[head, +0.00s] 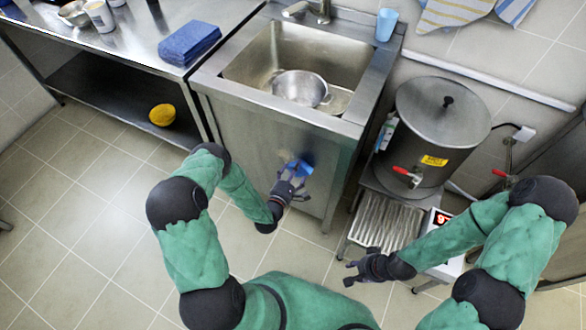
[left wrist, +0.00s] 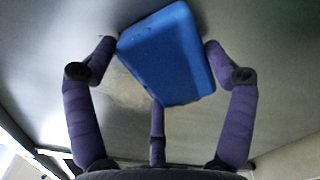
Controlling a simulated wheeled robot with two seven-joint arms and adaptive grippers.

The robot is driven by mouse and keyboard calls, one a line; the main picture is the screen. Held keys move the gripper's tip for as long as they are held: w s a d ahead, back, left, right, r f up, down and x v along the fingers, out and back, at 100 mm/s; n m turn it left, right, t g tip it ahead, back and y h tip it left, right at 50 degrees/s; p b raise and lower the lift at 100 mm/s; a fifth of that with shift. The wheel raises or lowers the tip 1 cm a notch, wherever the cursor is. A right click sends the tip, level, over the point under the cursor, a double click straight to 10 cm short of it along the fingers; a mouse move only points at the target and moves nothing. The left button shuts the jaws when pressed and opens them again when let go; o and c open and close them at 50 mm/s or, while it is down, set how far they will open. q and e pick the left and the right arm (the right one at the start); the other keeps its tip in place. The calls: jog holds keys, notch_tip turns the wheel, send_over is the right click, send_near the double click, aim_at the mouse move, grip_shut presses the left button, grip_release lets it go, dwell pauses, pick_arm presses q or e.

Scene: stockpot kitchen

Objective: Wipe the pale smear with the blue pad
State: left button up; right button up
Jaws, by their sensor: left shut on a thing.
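The blue pad (head: 300,168) is at the front panel of the steel sink cabinet (head: 245,130). My left gripper (head: 291,178) is shut on it. In the left wrist view the pad (left wrist: 168,55) sits between the purple-grey fingers, its broad face toward the camera and tilted. It looks to be at the panel; I cannot tell if it presses on it. A faint pale smear (left wrist: 128,82) shows on the panel beside the pad's left lower edge; the pad may hide part of it. My right gripper (head: 362,270) is empty with fingers spread, in front of the boiler stand.
The sink holds a metal pot (head: 300,88). A large boiler (head: 440,125) with a red-handled tap stands to the right above a slatted tray (head: 380,222). A steel table (head: 130,35) with folded blue cloths (head: 189,43) is at left. Floor tiles at left are clear.

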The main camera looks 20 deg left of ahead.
aim_at(300, 157)
pick_arm(q)
jog(key=shift+w+r+p, duration=0.15)
jog(key=shift+r+p, duration=0.55)
jog(key=shift+r, duration=0.4)
jog(key=shift+w+a+f+b, duration=0.15)
jog(key=shift+a+b, duration=0.45)
jog(key=shift+a, duration=2)
jog(key=shift+w+a+r+b, duration=0.1)
jog(key=shift+a+b, duration=0.5)
jog(key=shift+a, duration=1.95)
jog(key=shift+w+a, duration=0.1)
jog(key=shift+a, duration=0.7)
jog(key=shift+r+p, duration=0.9)
jog(key=shift+r, duration=0.2)
jog(key=shift+d, duration=2.3)
jog(key=shift+s+d+p, duration=0.1)
jog(key=shift+s+d, duration=0.05)
jog(key=shift+d, duration=1.1)
jog(key=shift+s+d+p, duration=0.15)
jog(key=shift+s+d, duration=0.05)
jog(key=shift+d, duration=1)
jog(key=shift+s+d+p, duration=0.1)
jog(key=shift+s+d, duration=0.05)
jog(key=shift+d, duration=1.1)
jog(key=shift+s+f, duration=0.1)
